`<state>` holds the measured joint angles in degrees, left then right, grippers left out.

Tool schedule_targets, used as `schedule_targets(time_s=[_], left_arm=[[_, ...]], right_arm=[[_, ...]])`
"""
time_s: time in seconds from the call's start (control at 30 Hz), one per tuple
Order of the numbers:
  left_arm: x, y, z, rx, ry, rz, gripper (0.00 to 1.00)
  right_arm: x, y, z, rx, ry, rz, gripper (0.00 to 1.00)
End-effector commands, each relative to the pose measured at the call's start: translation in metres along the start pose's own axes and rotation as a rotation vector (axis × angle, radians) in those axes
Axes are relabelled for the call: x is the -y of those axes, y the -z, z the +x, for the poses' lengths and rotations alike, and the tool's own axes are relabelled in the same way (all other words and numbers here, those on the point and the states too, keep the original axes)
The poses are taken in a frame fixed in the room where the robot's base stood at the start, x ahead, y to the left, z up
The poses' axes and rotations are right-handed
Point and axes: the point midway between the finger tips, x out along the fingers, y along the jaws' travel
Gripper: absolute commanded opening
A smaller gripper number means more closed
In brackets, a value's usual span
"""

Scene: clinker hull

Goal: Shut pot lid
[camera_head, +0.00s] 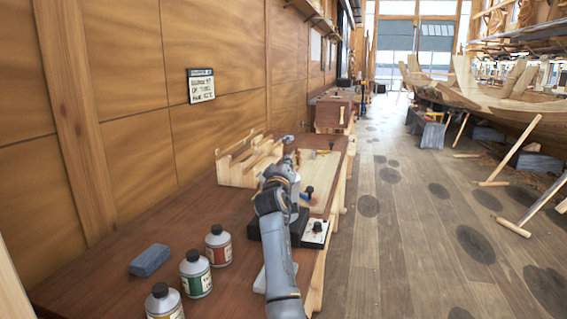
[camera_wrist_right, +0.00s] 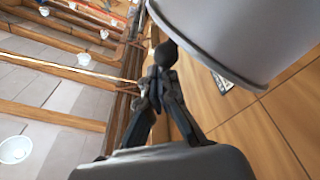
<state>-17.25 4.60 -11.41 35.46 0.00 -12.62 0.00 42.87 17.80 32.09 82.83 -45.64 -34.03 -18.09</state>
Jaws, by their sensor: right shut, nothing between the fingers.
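A large plain grey round-walled vessel, probably the pot (camera_wrist_right: 235,40), fills the upper right of the right wrist view. Its lid cannot be made out for certain. A dark rounded knob (camera_wrist_right: 166,52) shows beside its wall, just beyond my right fingertips; what it belongs to is unclear. My right gripper (camera_wrist_right: 158,80) is shut and empty, close to the knob; whether they touch is unclear. In the head view my right arm covers most of a black heater-like unit (camera_head: 314,233) with a pale front panel, and the pot is mostly hidden there. My left gripper is not in view.
Several bottles, including a red-labelled one (camera_head: 218,246), and a blue-grey block (camera_head: 150,260) stand on the bench (camera_head: 110,290) at left. A wooden rack (camera_head: 238,165) and a board (camera_head: 322,170) lie beyond my arm. The aisle (camera_head: 400,230) at right is open.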

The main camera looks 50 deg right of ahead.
Motion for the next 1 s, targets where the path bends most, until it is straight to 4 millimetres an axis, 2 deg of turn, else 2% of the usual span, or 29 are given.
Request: schedule_targets(time_s=[0.7,0.87,1.0], left_arm=[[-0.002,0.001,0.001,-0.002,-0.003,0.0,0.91],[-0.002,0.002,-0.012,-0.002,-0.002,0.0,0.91],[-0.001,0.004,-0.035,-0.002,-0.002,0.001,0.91]], right_arm=[[0.004,-0.007,0.002,0.012,0.005,-0.004,0.0],[-0.007,0.004,0.006,0.01,0.004,-0.003,0.0],[-0.028,0.024,0.014,0.002,0.002,-0.003,0.0]])
